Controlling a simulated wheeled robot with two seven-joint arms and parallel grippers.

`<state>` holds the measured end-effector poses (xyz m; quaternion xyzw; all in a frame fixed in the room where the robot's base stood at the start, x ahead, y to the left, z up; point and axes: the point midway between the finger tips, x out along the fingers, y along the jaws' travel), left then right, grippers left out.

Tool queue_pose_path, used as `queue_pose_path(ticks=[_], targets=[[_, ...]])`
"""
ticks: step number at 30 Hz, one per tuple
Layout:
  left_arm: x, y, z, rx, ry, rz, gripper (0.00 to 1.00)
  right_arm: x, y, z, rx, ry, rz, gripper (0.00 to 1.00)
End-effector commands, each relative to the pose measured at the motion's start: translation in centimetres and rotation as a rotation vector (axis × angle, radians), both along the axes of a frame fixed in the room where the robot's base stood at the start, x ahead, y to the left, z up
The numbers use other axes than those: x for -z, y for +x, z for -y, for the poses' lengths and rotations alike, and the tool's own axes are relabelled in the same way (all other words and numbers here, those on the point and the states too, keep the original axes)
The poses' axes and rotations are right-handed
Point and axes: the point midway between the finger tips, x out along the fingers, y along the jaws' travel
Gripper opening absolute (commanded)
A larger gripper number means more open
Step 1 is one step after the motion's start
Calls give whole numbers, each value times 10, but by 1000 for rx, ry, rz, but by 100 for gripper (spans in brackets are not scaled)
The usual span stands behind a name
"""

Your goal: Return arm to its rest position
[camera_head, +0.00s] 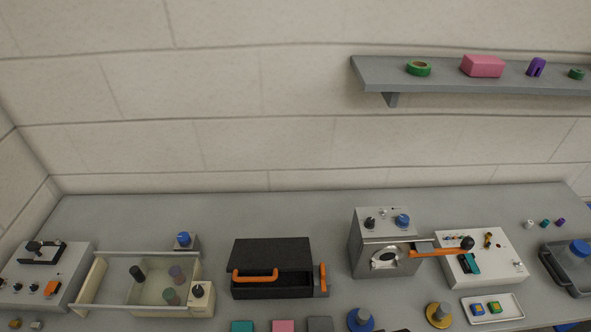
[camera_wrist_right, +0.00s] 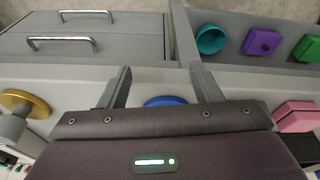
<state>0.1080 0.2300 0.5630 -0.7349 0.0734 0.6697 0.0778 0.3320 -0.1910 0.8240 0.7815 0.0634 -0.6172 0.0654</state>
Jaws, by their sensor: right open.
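My right gripper (camera_wrist_right: 160,68) shows in the right wrist view with its two dark fingers spread apart. Nothing is between the fingers. Beyond them lies a plain grey surface, and a blue round piece (camera_wrist_right: 165,101) shows partly behind the gripper body. The head view shows neither gripper and no part of my arms. My left gripper is not in view.
The grey bench (camera_head: 310,209) holds an open black box (camera_head: 272,254), a cream basin (camera_head: 120,279), a metal device (camera_head: 372,238) with an orange lever and a white tray (camera_head: 509,311). A shelf (camera_head: 440,79) hangs above. Drawers (camera_wrist_right: 85,45) show in the wrist view.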

Motion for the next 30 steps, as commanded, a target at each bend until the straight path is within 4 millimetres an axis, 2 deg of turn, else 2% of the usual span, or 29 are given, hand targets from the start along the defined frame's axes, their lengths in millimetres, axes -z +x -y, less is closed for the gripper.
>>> queue_pose_path(ticks=[1, 5, 6, 9, 12, 15, 18, 21, 24, 30], targets=[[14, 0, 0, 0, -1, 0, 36, 40, -8, 1, -2, -3, -17, 58], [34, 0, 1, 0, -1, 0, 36, 130, -37, 5, -7, -5, -47, 58], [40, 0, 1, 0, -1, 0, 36, 158, -49, 7, -9, -7, -57, 58], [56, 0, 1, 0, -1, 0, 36, 224, -86, 13, -15, -10, -80, 58], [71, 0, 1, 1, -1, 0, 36, 279, -128, 20, -20, -14, -102, 58], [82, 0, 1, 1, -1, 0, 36, 317, -166, 28, -24, -16, -119, 58], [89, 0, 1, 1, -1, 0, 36, 340, -197, 34, -28, -18, -131, 58], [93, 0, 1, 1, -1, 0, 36, 351, -215, 38, -30, -19, -137, 58], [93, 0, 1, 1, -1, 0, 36, 354, -223, 39, -31, -20, -138, 58], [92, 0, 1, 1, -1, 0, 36, 354, -224, 39, -31, -19, -139, 58]])
